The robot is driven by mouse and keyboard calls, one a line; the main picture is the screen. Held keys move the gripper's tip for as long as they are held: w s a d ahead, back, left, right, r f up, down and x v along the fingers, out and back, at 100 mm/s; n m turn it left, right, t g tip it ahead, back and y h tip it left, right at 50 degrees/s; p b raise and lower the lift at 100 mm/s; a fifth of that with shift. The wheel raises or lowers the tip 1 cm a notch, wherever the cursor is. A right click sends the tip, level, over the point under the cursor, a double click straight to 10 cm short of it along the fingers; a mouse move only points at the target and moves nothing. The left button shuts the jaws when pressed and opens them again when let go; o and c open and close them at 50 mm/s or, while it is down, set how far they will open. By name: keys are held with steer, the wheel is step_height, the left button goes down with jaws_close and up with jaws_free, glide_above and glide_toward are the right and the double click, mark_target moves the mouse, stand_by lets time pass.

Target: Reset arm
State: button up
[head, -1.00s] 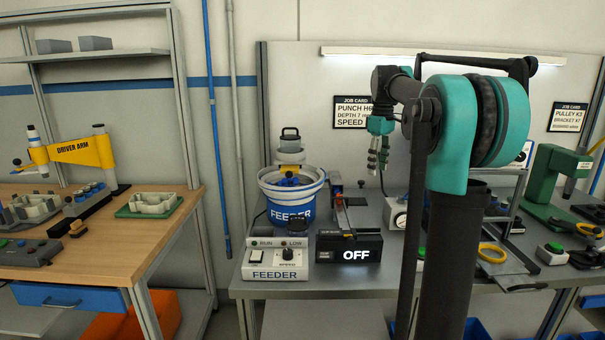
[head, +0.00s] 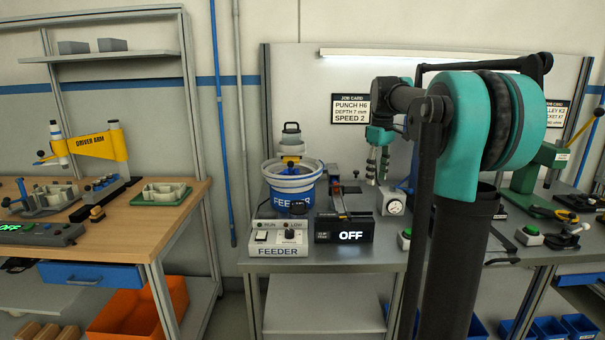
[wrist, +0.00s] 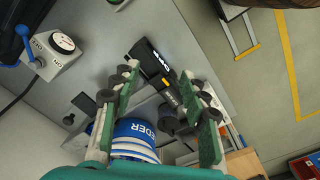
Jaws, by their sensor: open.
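My gripper (head: 378,178) hangs in front of the back panel, above the grey bench (head: 300,315) and close to a dial gauge in the head view. Its fingers point down and are apart, with nothing between them. In the wrist view the green fingers of my gripper (wrist: 160,85) stand spread, with the black OFF display box (wrist: 150,60) and the blue and white feeder bowl (wrist: 135,138) beyond them. Part of the bench is hidden behind my arm in the head view.
The feeder control box (head: 281,238), the bowl (head: 292,190) and the dial gauge (head: 391,202) stand on the bench. A wooden table (head: 135,225) with a yellow driver arm (head: 90,146) is at left. A green press (head: 525,178) is at right. Floor shows between the benches.

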steer(key=s+a+f+m+t, duration=0.2)
steer(key=s+f+m, duration=0.2)
steer(key=s+f, duration=1)
steer(key=s+a+f+m+t, duration=0.1)
steer(key=s+f+m, duration=0.3)
steer(key=s+f, duration=1)
step_height(320, 180, down, 2)
steer(key=shift+s+a+f+t, duration=0.1)
steer(key=shift+s+a+t, duration=0.1)
steer(key=shift+a+t, duration=0.3)
